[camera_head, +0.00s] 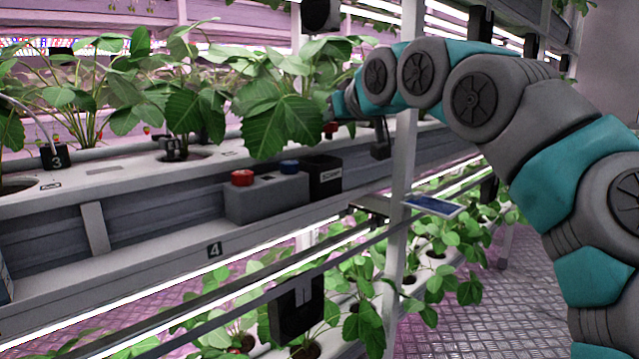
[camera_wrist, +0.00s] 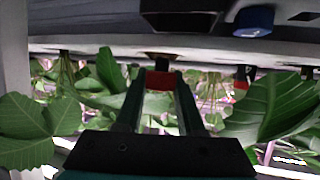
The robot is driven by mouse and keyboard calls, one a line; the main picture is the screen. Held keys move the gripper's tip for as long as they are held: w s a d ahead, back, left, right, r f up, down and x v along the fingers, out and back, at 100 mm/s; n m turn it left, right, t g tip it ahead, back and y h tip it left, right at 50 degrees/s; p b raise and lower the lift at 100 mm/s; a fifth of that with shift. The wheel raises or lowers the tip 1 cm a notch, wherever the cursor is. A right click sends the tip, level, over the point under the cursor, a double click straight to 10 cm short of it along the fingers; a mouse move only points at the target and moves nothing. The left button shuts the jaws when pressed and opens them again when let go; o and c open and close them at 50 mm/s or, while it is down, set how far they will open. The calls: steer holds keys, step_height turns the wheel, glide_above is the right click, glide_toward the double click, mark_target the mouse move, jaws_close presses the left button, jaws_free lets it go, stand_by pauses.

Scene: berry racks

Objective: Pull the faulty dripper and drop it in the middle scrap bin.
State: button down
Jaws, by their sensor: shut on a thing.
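My gripper (camera_wrist: 161,72) is shut on a small dark piece with a red part (camera_wrist: 161,64), which I take to be a dripper. In the head view, leaves and my own arm hide most of the gripper, and only a bit of red (camera_head: 331,127) shows by its tip. A black bin marked SCRAP (camera_head: 323,179) stands on the ledge below and slightly left of the gripper. In the wrist view, a black box (camera_wrist: 180,18), probably that bin, is at the top edge. The held piece is apart from it. I cannot tell whether this is the middle bin.
A grey box with a red button (camera_head: 243,177) and a blue button (camera_head: 289,166) adjoins the bin. Strawberry plants (camera_head: 283,110) crowd the gutter around my gripper. A white post (camera_head: 403,190) stands close right. A black dripper numbered 3 (camera_head: 54,157) is at left.

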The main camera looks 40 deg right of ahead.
steer(key=shift+c, duration=2.2)
jaws_free()
steer(key=v, duration=0.8)
steer(key=shift+b, duration=0.4)
